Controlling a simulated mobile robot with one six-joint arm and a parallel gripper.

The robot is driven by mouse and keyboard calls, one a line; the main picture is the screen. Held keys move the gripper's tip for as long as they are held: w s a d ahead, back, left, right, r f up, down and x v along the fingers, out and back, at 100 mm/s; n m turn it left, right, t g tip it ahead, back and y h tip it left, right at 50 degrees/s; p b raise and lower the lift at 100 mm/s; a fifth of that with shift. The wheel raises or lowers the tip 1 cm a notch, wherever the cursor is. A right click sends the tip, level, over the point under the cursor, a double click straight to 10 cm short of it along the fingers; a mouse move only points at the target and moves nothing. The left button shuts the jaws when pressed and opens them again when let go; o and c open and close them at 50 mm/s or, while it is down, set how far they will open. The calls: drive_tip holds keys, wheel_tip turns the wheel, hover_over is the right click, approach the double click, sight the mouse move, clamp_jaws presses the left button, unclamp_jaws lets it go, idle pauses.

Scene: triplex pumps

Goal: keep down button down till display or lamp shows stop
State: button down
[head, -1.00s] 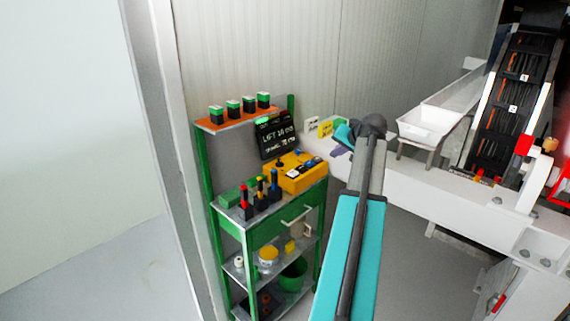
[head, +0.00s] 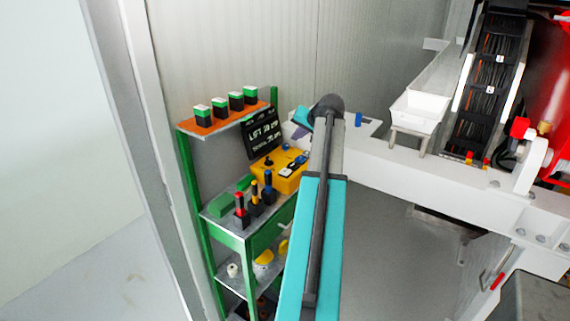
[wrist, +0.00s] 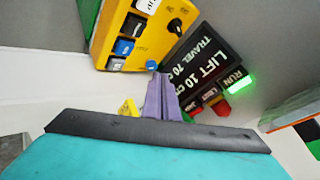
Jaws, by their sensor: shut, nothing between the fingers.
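The yellow control box (head: 290,182) is on the green rack. In the wrist view it shows (wrist: 104,32) at the upper left with a black knob (wrist: 175,26), a white button (wrist: 148,5), dark and blue buttons (wrist: 124,47) and a small blue cap (wrist: 152,65). Which is the down button I cannot tell. The black display (head: 264,133) shows again in the wrist view (wrist: 180,68), reading LIFT 10 and TRAVEL 70. Its green RUN lamp (wrist: 239,82) is lit. My gripper (wrist: 161,80) is shut and empty, its purple fingertips near the blue cap; contact is unclear.
Batteries or blocks with green tops (head: 235,101) stand on the rack's orange top shelf. Red, yellow and blue handled tools (head: 254,194) stand before the box. A white beam (head: 400,165) with a white hopper (head: 420,112) lies right. Grey floor is open between.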

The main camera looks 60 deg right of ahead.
sight(295, 165)
drive_tip(key=shift+w+a, duration=0.15)
drive_tip(key=shift+w, duration=0.05)
drive_tip(key=shift+f, duration=0.15)
drive_tip(key=shift+f+b, duration=2.3)
drive_tip(key=shift+f, duration=1.95)
